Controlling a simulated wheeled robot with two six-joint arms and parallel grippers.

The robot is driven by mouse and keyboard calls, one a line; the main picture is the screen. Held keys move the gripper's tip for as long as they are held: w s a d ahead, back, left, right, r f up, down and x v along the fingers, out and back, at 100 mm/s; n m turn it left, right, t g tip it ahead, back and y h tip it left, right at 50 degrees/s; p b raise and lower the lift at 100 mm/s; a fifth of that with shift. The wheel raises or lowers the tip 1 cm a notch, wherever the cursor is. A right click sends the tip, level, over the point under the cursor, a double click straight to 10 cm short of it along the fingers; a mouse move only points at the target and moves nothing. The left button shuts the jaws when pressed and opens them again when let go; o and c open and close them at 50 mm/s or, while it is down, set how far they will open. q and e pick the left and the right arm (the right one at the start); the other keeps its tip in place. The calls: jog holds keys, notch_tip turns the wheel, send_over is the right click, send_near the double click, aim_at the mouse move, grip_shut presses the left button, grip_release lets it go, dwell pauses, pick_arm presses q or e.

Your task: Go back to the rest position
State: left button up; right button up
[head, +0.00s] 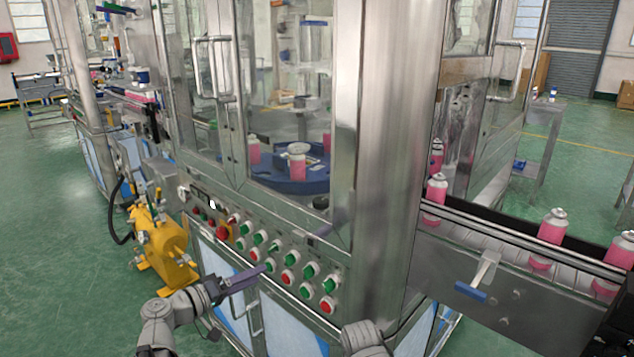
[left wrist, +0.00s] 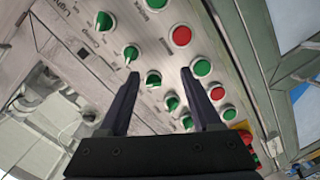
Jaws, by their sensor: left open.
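My left gripper (head: 262,270) is in front of the machine's control panel (head: 255,225), over its lower edge. In the left wrist view the two dark fingers (left wrist: 160,74) are apart with nothing between them. Behind them are green knobs (left wrist: 202,68) and red buttons (left wrist: 181,36) on the panel. I cannot tell whether the fingers touch the panel. A grey arm link of mine shows at the bottom middle of the head view.
A conveyor (head: 485,240) with pink cans (head: 550,228) runs out to the right. A yellow device (head: 160,245) stands left of the panel. Glass doors with metal handles (head: 213,65) rise above the panel. The green floor (head: 60,205) is open at the left.

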pick_arm(q)
jog(key=s+d+f+m+g+y, duration=0.2)
jog(key=s+d+f+g, duration=0.2)
jog(key=d+f+g, duration=0.55)
jog(key=s+a+f+m+g+y, duration=0.15)
jog(key=s+a+f+y, duration=0.25)
jog(key=s+f+y, duration=0.45)
jog(key=s+d+r+m+p, duration=0.1)
jog(key=d+r+p, duration=0.2)
jog(key=r+p, duration=0.4)
jog(key=s+d+r+m+g+y+p, duration=0.1)
jog(key=s+d+r+p, duration=0.1)
jog(key=r+p, duration=0.5)
jog(key=s+d+r+m+p, duration=0.1)
jog(key=s+d+r+p, duration=0.1)
jog(key=d+r+p, duration=0.3)
notch_tip(320, 180, up, 2)
jog(key=p, duration=0.4)
jog(key=shift+r+m+g+y, duration=0.25)
jog(key=shift+m+g+y, duration=0.1)
jog(key=shift+g, duration=0.05)
pick_arm(e)
notch_tip(320, 180, up, 23)
